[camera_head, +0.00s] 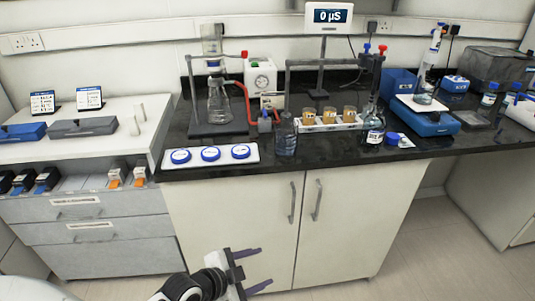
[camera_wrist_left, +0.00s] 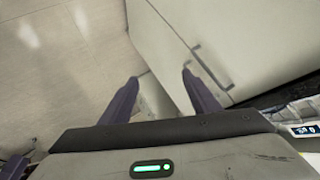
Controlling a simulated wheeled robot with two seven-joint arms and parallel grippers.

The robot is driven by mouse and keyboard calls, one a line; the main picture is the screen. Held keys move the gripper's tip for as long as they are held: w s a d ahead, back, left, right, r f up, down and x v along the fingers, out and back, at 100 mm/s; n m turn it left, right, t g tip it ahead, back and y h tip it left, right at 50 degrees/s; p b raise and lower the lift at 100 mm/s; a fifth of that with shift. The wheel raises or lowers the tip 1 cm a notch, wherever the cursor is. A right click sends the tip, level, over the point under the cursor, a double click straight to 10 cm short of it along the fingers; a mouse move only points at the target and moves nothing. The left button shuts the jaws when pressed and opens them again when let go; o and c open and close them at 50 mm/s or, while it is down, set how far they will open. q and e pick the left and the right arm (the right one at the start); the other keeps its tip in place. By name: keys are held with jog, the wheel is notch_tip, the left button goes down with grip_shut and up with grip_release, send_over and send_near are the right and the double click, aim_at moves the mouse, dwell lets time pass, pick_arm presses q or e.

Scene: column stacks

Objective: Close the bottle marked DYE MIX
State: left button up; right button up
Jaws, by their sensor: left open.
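Two bottles stand near the bench's front edge in the head view: a dark clear bottle (camera_head: 286,137) at the middle, and a bottle with a white label (camera_head: 374,137) to its right. Their label text is too small to read, so I cannot tell which is marked DYE MIX. Three blue caps, left (camera_head: 180,156), middle (camera_head: 210,154) and right (camera_head: 241,151), lie on a white tray (camera_head: 197,164). Another blue cap (camera_head: 393,138) lies beside the labelled bottle. My left gripper (camera_head: 266,266) is open and empty, low before the cabinet; its fingers show in the left wrist view (camera_wrist_left: 160,77).
The black bench (camera_head: 440,146) stands over white cabinet doors (camera_head: 350,220). A flask (camera_head: 219,105) on a stand, a rack of amber vials (camera_head: 320,127), a burette stand (camera_head: 288,80) and a blue balance (camera_head: 428,122) crowd it. The floor (camera_head: 440,255) at right is clear.

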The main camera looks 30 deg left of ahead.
pick_arm(q)
jog(key=s+d+f+n+g, duration=0.1)
jog(key=s+d+f+n, duration=0.2)
jog(key=s+d, duration=0.2)
jog(key=s+d+f+n+g, duration=0.1)
jog(key=s+d+f+n, duration=0.3)
jog(key=s, duration=0.6)
jog(key=shift+d, duration=0.45)
